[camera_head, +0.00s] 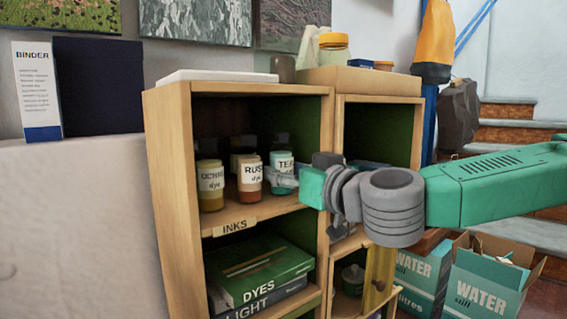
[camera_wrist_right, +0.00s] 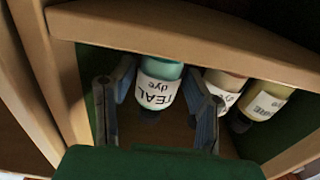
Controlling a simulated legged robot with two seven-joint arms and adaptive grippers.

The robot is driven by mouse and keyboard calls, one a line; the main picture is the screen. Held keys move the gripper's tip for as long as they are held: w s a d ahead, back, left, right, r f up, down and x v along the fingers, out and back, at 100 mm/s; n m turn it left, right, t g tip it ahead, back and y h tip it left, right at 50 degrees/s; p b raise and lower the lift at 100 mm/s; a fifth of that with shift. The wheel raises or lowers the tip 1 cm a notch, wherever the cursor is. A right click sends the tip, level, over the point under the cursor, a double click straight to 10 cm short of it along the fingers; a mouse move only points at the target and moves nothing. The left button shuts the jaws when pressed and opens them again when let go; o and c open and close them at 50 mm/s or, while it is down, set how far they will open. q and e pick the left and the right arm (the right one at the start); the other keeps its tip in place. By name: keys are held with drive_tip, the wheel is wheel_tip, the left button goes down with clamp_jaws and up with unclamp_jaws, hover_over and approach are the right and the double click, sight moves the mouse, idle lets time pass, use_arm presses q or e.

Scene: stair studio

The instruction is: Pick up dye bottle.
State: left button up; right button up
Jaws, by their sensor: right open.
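The teal dye bottle (camera_head: 282,160) stands on the shelf marked INKS, at the right of a row of bottles. The rust dye bottle (camera_head: 250,178) is beside it, and the ochre dye bottle (camera_head: 211,185) is at the left. My right gripper (camera_head: 284,181) reaches into this compartment from the right and partly covers the teal bottle. In the right wrist view, the open fingers of my gripper (camera_wrist_right: 159,78) stand on either side of the teal bottle (camera_wrist_right: 158,88); whether either finger touches it I cannot tell. My left gripper is not in view.
The wooden shelf unit (camera_head: 170,180) has side walls close around the bottles. More bottles stand dimly behind the row. Below lie a green DYES box (camera_head: 258,270) and a dark box. WATER cartons (camera_head: 485,285) stand at the lower right, by the stairs.

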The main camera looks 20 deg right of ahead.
sight(286, 153)
drive_tip(key=shift+w+a, duration=0.75)
drive_tip(key=shift+w, duration=0.25)
drive_tip(key=shift+s+d, duration=0.2)
drive_tip(key=shift+d, duration=0.15)
drive_tip(key=shift+c, duration=0.9)
drive_tip(key=shift+d, duration=0.3)
drive_tip(key=c, duration=0.7)
drive_tip(key=shift+d, duration=0.3)
clamp_jaws()
drive_tip(key=shift+a, duration=0.45)
drive_tip(key=shift+w+a+r, duration=0.1)
drive_tip(key=shift+a+r, duration=0.15)
drive_tip(key=shift+r, duration=0.35)
wheel_tip(286, 153, up, 2)
drive_tip(key=shift+r, duration=0.1)
use_arm(q)
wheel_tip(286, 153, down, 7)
drive_tip(key=b, duration=0.7)
use_arm(e)
drive_tip(key=v, duration=1.8)
drive_tip(key=shift+d, duration=0.35)
